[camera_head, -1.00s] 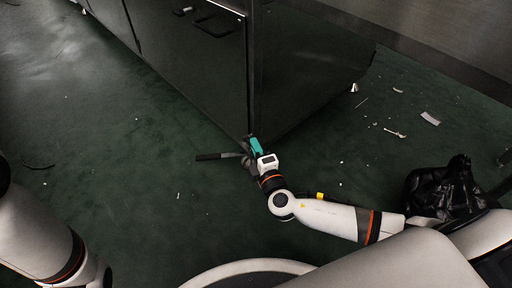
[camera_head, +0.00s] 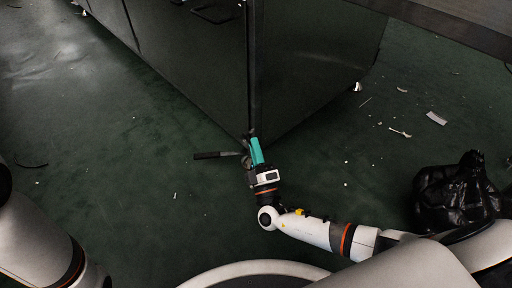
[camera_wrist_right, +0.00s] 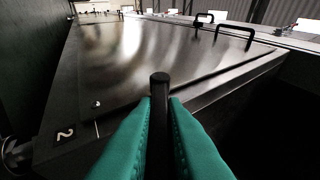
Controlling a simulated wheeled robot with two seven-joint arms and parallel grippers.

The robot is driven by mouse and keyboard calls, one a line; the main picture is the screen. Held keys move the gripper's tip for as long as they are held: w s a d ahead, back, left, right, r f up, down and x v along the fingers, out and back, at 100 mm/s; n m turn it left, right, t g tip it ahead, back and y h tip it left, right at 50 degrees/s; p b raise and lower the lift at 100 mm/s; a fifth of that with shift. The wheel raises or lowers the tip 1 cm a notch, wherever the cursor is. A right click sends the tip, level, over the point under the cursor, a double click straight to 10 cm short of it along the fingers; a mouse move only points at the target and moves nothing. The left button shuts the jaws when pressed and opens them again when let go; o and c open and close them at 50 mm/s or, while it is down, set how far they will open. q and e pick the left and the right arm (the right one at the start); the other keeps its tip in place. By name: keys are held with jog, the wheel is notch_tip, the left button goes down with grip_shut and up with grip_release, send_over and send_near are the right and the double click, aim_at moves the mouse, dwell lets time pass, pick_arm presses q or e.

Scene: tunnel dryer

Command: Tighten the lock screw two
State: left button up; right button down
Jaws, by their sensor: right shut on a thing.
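A plate marked "2" (camera_wrist_right: 65,135) is on the dark metal cabinet, in the right wrist view. In the head view a dark lever (camera_head: 218,155) sticks out to the left at the cabinet's bottom front corner, just above the floor. My right gripper (camera_head: 255,148) is at this corner, just right of the lever. In the right wrist view its teal fingers (camera_wrist_right: 160,125) are shut around a dark round-ended rod (camera_wrist_right: 160,82). I cannot tell how the rod joins the lever; the fingers hide its lower part. My left arm shows at the left, but its gripper is out of view.
The cabinet (camera_head: 190,70) rises behind the gripper, with black handles on its front. A black bag-like thing (camera_head: 452,200) lies at the right. Small scraps (camera_head: 437,118) are scattered on the green floor (camera_head: 110,190), which is mostly clear at the left.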

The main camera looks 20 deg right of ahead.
jog(key=shift+w+f+m+t+h, duration=0.1)
jog(key=shift+f+m+t+h, duration=0.05)
jog(key=shift+m+t+h, duration=0.15)
dwell(0.4)
jog(key=c, duration=1.5)
grip_release()
